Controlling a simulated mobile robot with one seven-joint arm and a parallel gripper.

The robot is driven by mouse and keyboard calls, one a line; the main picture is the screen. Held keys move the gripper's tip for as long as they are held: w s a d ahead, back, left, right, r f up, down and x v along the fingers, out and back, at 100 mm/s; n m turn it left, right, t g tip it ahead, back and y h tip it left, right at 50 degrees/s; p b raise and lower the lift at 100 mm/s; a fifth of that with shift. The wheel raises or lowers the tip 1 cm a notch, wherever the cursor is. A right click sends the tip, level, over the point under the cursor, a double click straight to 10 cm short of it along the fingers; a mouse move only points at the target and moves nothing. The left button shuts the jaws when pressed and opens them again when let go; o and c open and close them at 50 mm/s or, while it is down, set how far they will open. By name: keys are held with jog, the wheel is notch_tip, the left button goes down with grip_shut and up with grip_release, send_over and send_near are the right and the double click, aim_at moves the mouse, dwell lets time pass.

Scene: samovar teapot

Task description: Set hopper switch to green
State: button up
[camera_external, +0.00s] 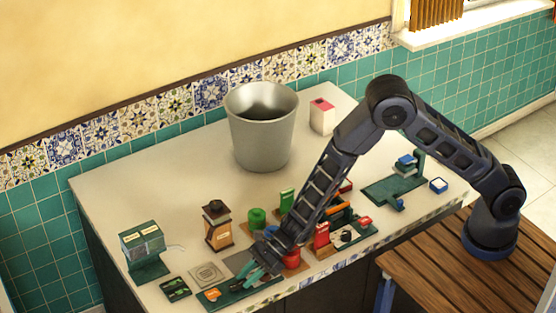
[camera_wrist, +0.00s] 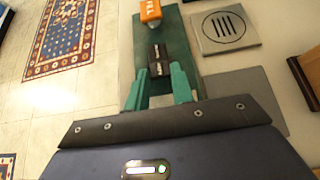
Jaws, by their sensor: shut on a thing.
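My gripper (camera_external: 258,277) is low over the front edge of the counter, at a dark green board (camera_external: 238,293). In the wrist view its two teal fingers (camera_wrist: 159,72) are closed around a small black block with white labels (camera_wrist: 160,52) on the green board (camera_wrist: 181,48). An orange block with white lettering (camera_wrist: 150,11) stands at the far end of that board. It looks red-orange in the external view (camera_external: 212,294). I cannot tell which part is the hopper switch, and no green setting is readable.
A grey plate with slots (camera_external: 208,274) and a dark panel with green marks (camera_external: 176,289) lie left of the board. A green stand with a clear box (camera_external: 144,246), a brown grinder (camera_external: 217,226) and a large metal bucket (camera_external: 261,135) stand beyond. Several small items crowd the right.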

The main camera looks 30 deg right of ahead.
dwell(0.3)
jog(key=o, duration=1)
jog(key=shift+r, duration=0.1)
notch_tip(320, 180, up, 20)
jog(key=shift+f, duration=0.1)
dwell(0.3)
